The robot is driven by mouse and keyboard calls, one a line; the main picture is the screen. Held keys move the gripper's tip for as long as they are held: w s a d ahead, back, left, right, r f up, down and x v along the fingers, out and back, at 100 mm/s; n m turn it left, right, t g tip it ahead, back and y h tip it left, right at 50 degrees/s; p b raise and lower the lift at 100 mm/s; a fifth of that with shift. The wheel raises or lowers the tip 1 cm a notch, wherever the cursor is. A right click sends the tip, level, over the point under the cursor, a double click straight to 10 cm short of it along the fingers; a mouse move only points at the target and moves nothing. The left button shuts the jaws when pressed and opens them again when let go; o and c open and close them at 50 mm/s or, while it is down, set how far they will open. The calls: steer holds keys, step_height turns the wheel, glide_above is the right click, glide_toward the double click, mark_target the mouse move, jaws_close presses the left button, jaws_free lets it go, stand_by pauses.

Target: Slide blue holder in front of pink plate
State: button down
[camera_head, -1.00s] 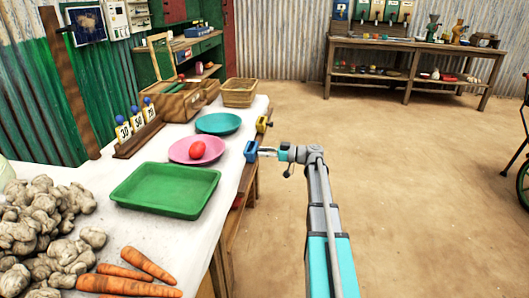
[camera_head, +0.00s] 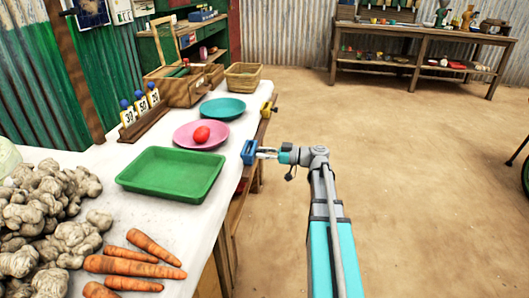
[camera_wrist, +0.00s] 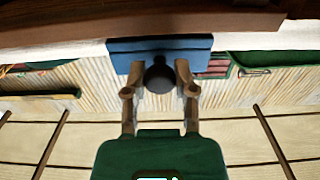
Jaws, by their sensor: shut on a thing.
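The blue holder (camera_head: 249,152) is at the right edge of the white-topped table, beside the pink plate (camera_head: 184,137). The pink plate lies on the table with a red round item (camera_head: 201,134) on it. My gripper (camera_head: 257,153) reaches in from the right and is shut on the holder. In the wrist view the blue holder (camera_wrist: 160,49) lies across the fingertips, and a dark round part (camera_wrist: 159,78) sits between the fingers of my gripper (camera_wrist: 160,75).
A green tray (camera_head: 172,174) lies nearer than the plate, and a teal plate (camera_head: 222,108) lies beyond it. A yellow holder (camera_head: 267,108) is farther along the same table edge. Carrots (camera_head: 130,262) and knobbly roots (camera_head: 45,215) are at the front left.

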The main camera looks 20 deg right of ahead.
steer(key=shift+c, duration=2)
jaws_free()
steer(key=v, duration=1.2)
